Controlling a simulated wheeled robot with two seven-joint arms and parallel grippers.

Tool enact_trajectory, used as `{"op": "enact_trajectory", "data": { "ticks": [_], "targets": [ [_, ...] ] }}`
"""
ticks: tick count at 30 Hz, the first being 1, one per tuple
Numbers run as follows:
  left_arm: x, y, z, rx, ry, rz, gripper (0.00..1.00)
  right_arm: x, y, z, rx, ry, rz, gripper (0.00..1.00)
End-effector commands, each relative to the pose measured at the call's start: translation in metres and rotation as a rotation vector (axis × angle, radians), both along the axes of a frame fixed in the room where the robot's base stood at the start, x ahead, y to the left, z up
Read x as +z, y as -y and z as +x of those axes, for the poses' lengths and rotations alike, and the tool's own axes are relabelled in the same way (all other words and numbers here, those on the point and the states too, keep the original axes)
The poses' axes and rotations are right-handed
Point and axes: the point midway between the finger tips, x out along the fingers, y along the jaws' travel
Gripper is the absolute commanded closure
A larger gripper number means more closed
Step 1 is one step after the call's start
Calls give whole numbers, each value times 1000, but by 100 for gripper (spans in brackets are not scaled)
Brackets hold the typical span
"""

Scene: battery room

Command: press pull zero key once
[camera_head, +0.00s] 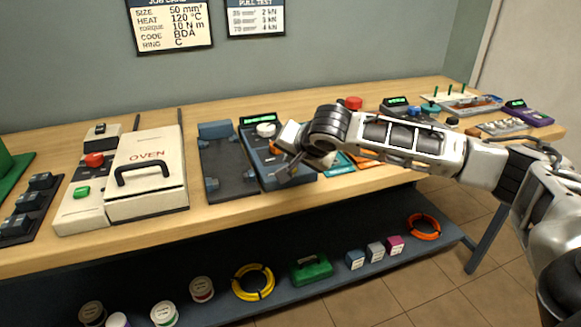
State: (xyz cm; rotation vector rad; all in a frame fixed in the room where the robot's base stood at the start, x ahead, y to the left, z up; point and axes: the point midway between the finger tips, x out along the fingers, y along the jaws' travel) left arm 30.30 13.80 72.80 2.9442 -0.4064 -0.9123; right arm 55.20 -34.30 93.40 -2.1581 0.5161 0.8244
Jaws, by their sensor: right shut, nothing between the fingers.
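A dark blue-grey bench device, which looks like the pull tester (228,160), stands on the workbench right of the oven. Its right part has a lit green display (258,119) and a pale round knob (266,130). My right gripper (284,162) reaches in from the right and hangs over the front of this right part. Its fingers are shut and empty. The gripper and wrist cover part of the panel, and I cannot make out a zero key. I cannot tell whether the fingertips touch the panel. My left gripper is not in view.
The white oven (148,178) stands left of the tester, beside a box with red and green buttons (93,160). Other devices, including a red button (353,103), lie behind my right arm. The lower shelf (330,277) holds spools and coils.

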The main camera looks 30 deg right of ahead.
Motion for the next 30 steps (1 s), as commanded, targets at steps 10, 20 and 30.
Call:
{"op": "enact_trajectory", "data": {
  "ticks": [10,20,30],
  "targets": [
    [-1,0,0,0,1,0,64,-2,0,0,0,0,0,100],
    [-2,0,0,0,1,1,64,-6,0,0,-1,1,-1,100],
    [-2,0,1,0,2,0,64,-10,0,0,-1,-1,0,100]
  ]
}}
